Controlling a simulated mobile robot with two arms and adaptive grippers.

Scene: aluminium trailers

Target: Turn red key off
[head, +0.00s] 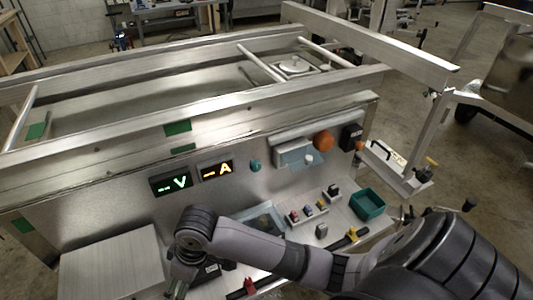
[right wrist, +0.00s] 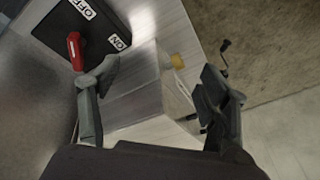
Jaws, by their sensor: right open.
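The red key (right wrist: 75,50) sits on a black plate (right wrist: 105,28) at the upper left of the right wrist view. The plate carries the white words OFF and ON. The key's handle runs nearly up and down in the picture, beside the words; which one it is set to is unclear. My right gripper (right wrist: 158,80) is open and empty. Its left finger is close to the key's right side, and I cannot tell whether they touch. In the head view, my right arm reaches left across the panel to the gripper (head: 180,272), low at the left. My left gripper is out of view.
A metal panel carries a green V display (head: 171,183), an orange A display (head: 216,170) and an orange knob (head: 323,141). A teal bin (head: 367,204) and small switches (head: 308,209) stand on the ledge.

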